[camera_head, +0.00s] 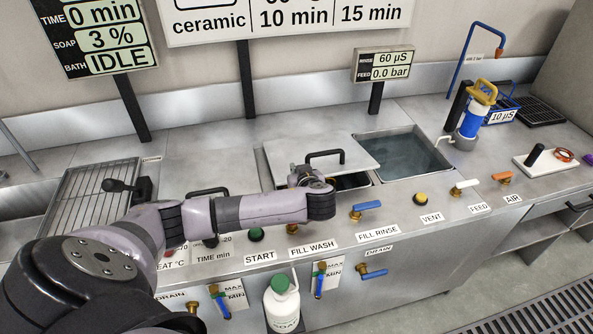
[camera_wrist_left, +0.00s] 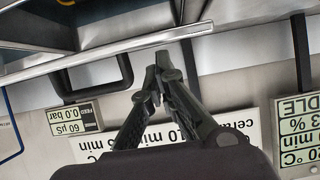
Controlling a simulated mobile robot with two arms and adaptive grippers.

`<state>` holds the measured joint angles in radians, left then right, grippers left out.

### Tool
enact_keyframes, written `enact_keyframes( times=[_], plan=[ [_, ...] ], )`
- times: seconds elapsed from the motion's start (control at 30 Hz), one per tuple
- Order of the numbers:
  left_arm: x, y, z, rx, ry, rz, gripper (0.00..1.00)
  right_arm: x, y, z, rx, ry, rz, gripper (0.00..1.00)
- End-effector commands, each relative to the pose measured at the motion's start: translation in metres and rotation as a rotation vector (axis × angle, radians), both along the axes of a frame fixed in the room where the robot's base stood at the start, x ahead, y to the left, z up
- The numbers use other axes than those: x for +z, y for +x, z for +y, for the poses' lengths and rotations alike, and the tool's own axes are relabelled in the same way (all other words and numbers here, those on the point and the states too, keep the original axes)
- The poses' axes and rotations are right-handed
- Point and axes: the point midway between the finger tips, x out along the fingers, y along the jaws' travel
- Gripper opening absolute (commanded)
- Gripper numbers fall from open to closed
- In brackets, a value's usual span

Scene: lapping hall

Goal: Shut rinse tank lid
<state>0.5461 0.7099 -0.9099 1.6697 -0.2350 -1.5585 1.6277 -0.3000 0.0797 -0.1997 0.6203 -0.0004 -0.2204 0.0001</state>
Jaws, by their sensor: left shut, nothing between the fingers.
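The rinse tank lid (camera_head: 345,148) is a flat metal plate with a black loop handle (camera_head: 325,155). It lies left of the open water in the rinse tank (camera_head: 400,152), leaving the tank's right part uncovered. My left gripper (camera_head: 305,178) is at the lid's front left side, partly hidden by its own wrist. In the left wrist view, its fingers (camera_wrist_left: 160,68) are shut and empty, close to the lid's metal edge (camera_wrist_left: 130,46); I cannot tell whether they touch. The handle also shows there (camera_wrist_left: 125,72). My right gripper is not in view.
Another lid with a black handle (camera_head: 208,191) lies to the left, beside a wire basket (camera_head: 95,195). A blue filter housing (camera_head: 469,128) stands right of the tank. A white jug (camera_head: 282,300) stands low in front.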

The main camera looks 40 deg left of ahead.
Motion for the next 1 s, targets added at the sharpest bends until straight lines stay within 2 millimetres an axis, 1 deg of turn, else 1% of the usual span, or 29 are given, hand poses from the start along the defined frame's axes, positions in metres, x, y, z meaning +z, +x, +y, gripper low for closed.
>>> enact_keyframes(
  times=[0.3, 0.43, 0.6, 0.73, 0.83, 0.9, 1.0],
  plan=[
    [-0.001, 0.0, -0.001, -0.001, 0.0, 0.0, 0.0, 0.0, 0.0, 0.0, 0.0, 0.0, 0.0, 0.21],
    [-0.007, 0.0, -0.005, -0.006, -0.006, -0.002, 0.0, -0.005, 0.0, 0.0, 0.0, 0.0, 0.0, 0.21],
    [-0.023, 0.001, -0.016, -0.019, -0.015, -0.007, 0.0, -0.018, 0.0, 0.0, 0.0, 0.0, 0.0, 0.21],
    [-0.036, -0.003, -0.016, -0.015, -0.014, -0.007, 0.0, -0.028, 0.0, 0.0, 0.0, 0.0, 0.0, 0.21],
    [-0.052, -0.008, -0.014, -0.004, -0.01, 0.001, 0.0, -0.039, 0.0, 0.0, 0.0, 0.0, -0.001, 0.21],
    [-0.067, -0.011, -0.013, 0.001, -0.005, 0.004, 0.0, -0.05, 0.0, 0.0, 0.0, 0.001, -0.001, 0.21],
    [-0.077, -0.012, -0.013, 0.002, -0.001, 0.002, 0.0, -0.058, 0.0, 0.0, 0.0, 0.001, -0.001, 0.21]
  ],
)
